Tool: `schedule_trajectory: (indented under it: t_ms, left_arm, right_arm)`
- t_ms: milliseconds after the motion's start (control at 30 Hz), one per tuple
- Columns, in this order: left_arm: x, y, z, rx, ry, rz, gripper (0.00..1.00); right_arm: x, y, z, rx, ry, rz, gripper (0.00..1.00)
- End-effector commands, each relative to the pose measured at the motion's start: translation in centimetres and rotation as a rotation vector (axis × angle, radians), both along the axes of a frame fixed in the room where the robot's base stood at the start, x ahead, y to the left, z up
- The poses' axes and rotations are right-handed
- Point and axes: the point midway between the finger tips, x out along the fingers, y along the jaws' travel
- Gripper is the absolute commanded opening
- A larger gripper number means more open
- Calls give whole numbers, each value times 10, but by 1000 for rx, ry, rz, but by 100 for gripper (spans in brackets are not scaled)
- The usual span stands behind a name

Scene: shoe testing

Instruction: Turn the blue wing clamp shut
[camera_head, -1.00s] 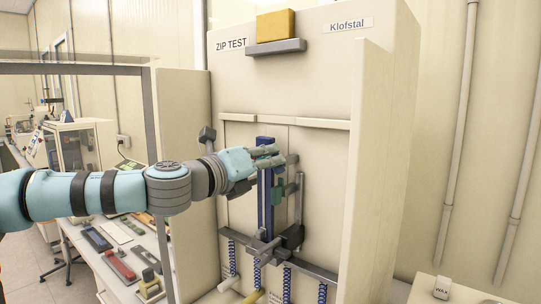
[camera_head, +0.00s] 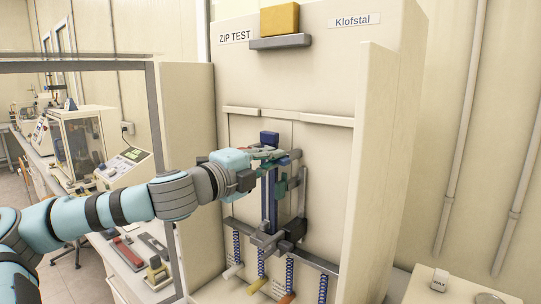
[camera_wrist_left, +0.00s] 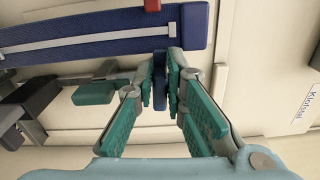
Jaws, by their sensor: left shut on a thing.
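The blue wing clamp (camera_wrist_left: 160,82) is a small flat dark-blue piece. In the left wrist view it stands edge-on between the green finger pads, beside the blue upright bar (camera_wrist_left: 60,40) of the zip tester. My left gripper (camera_wrist_left: 161,80) is shut on this wing, one pad on each side. In the head view my left gripper (camera_head: 270,154) is in front of the upper part of the bar (camera_head: 269,205). The fingers hide the wing there. The bar's top end (camera_head: 269,138) shows above the fingers. My right gripper is out of view.
The cream tester cabinet (camera_head: 330,80) has a side wall (camera_head: 374,170) standing forward at the right. A grey crossbar (camera_head: 325,264) with several blue springs lies below the gripper. A yellow block (camera_head: 279,18) sits on a shelf above. A workbench with tools stands at the left.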

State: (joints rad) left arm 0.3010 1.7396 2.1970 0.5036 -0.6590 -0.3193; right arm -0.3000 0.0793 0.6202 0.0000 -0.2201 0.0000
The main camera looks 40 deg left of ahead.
Motion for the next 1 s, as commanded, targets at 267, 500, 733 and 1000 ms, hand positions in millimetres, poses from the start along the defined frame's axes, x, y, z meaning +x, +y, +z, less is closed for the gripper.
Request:
schedule_trajectory:
  t_ms: [267, 500, 733, 1000]
  left_arm:
    - [0, 0, -1, -84, -2, 1, 0]
    - [0, 1, -2, -96, -1, 2, 0]
    - [0, 0, -2, -95, -1, 1, 0]
    - [0, 0, -2, -94, -1, 0, 32]
  right_arm:
    - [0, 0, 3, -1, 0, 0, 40]
    - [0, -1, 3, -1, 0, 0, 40]
    - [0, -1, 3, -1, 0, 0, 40]
    - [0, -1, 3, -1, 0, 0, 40]
